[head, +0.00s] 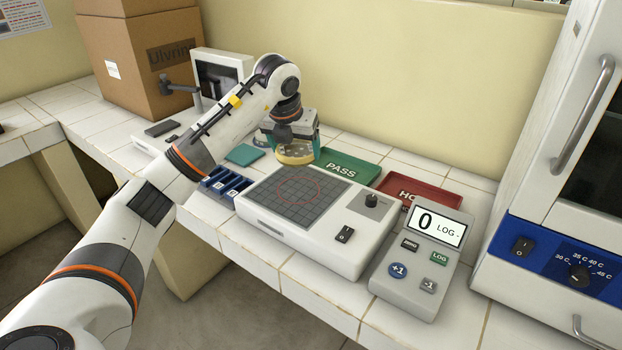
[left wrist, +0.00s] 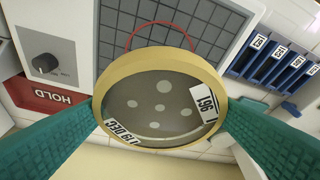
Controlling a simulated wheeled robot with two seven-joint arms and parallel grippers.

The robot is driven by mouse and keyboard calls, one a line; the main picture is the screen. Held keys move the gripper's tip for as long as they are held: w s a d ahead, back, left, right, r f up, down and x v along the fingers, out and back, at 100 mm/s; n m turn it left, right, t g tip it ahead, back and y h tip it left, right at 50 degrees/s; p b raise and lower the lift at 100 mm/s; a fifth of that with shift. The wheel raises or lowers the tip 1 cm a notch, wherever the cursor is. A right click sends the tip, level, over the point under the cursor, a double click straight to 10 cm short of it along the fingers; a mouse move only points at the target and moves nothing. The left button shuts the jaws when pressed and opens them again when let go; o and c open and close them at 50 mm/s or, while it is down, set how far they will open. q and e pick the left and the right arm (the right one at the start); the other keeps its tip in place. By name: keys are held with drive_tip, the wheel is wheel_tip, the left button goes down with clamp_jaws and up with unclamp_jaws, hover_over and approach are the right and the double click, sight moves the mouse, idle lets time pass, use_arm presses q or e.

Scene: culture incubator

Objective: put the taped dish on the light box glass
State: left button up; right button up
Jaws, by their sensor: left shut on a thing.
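The taped dish (head: 296,154) is round with a yellowish rim. In the left wrist view the dish (left wrist: 160,97) shows pale round spots inside and white labels, one reading "196" in part. My left gripper (head: 291,143) is shut on it, with teal fingers on both sides of the rim. It holds the dish over the back edge of the light box (head: 310,237). The dark gridded glass (head: 293,196) with a red circle is bare, in front of the dish. The height of the dish above the box is hard to tell. My right gripper is not in view.
A green PASS tray (head: 345,166) and a red HOLD tray (head: 418,190) lie behind the light box. A blue slotted rack (head: 224,185) stands left of it. A counter device (head: 421,264) stands at its right, near the incubator (head: 560,180).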

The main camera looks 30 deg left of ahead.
sight(299, 189)
use_arm(q)
drive_tip(key=shift+x, duration=1.05)
drive_tip(key=f, duration=0.1)
drive_tip(key=s+f, duration=0.1)
drive_tip(key=f, duration=0.1)
drive_tip(key=shift+f, duration=0.25)
drive_tip(key=shift+w+d+f+p, duration=0.1)
drive_tip(key=shift+f+p, duration=0.2)
wheel_tip(299, 189, down, 3)
drive_tip(key=shift+w+f, duration=0.1)
drive_tip(key=shift+f, duration=0.2)
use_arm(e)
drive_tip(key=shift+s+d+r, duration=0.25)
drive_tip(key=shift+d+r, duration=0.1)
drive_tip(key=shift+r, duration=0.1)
use_arm(q)
drive_tip(key=shift+f, duration=0.1)
